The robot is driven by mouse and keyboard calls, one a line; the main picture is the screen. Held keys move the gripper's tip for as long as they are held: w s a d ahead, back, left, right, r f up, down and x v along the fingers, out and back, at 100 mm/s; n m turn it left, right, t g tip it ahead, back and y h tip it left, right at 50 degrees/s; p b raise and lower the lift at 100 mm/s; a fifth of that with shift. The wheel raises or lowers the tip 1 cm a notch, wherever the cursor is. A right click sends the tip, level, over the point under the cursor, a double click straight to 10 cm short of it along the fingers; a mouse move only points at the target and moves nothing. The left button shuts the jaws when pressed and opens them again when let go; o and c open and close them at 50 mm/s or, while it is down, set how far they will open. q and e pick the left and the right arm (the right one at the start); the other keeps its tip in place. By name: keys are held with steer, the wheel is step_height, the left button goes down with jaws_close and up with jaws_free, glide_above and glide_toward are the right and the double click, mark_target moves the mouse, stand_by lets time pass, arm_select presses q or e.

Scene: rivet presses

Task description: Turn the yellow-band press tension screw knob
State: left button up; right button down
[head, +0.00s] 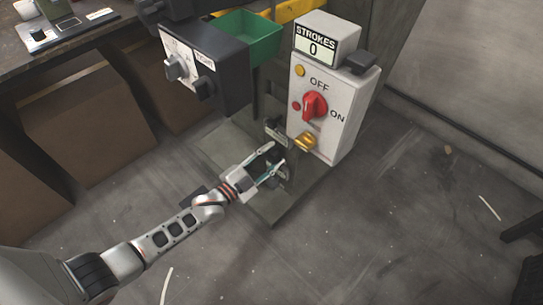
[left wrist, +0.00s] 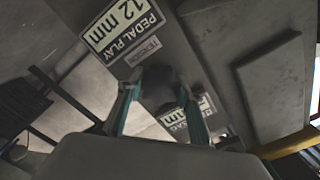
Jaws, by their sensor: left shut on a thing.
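The tension screw knob (left wrist: 157,85) is a dark round knob below a small TENSION label (left wrist: 143,52) in the left wrist view. My left gripper (head: 275,156) is low on the front of the press, below the control box. In the left wrist view its two teal-edged fingers (left wrist: 155,92) are on either side of the knob, shut on it. In the head view the fingers and dark parts around them mostly hide the knob. A yellow band (head: 290,10) shows at the top of the press. My right gripper is not in view.
A white control box (head: 325,110) with a red OFF/ON switch (head: 314,106) and a STROKES counter reading 0 (head: 314,48) stands just above the gripper. A green bin (head: 247,38) and a dark box with dials (head: 205,75) are to its left. Grey floor is open in front.

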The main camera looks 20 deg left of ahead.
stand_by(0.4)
arm_select(q)
steer(key=o, duration=1.1)
steer(key=v, duration=1.2)
